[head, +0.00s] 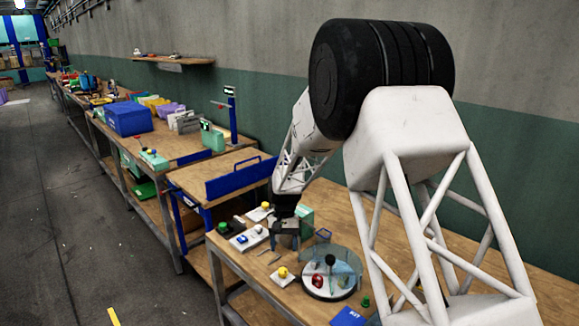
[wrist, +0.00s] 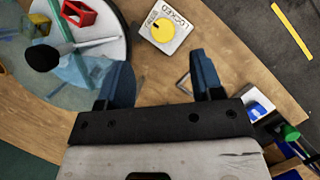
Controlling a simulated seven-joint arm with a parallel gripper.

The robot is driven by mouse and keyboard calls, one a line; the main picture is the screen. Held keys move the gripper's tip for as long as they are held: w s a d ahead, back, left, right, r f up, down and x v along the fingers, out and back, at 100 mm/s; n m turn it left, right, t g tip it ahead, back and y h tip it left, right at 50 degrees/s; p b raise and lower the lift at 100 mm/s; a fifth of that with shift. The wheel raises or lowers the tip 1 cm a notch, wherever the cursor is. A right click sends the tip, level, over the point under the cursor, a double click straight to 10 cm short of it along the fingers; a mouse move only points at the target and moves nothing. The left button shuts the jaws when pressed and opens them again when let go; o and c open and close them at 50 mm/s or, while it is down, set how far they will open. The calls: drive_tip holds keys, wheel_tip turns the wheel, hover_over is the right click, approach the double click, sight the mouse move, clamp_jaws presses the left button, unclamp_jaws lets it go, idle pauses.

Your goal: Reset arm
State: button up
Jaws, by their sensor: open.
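My gripper (head: 285,226) hangs over the near end of the wooden workbench (head: 245,270) in the head view. In the wrist view my gripper (wrist: 162,72) has its two blue-grey fingers wide apart, with nothing between them but bench top and a thin bent metal rod (wrist: 183,84) below. A white box with a yellow knob (wrist: 163,26), labelled LOCKED, lies beyond the fingertips. That box also shows in the head view (head: 283,274), in front of my gripper and apart from it.
A round disc with a clear cover (head: 331,278) holds a red piece and other small parts, right of my gripper. A green-buttoned box (head: 226,229) and a white box with blue buttons (head: 248,239) stand left. A blue panel (head: 240,178) borders the neighbouring bench. The floor aisle (head: 60,220) is clear.

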drive_tip(key=s+d+r+t, duration=0.2)
drive_tip(key=s+d+r, duration=0.5)
drive_tip(key=s+r, duration=0.3)
drive_tip(key=s+d+r+t, duration=0.1)
drive_tip(key=s+d+r, duration=0.5)
drive_tip(key=s+r, duration=0.35)
drive_tip(key=s+d+r+t, duration=0.1)
drive_tip(key=s+d, duration=0.3)
drive_tip(key=s, duration=0.8)
drive_tip(key=s+d+r+t, duration=0.2)
drive_tip(key=s+d+t, duration=0.1)
drive_tip(key=s, duration=1)
drive_tip(key=shift+d+r, duration=0.25)
drive_tip(key=shift+d, duration=0.25)
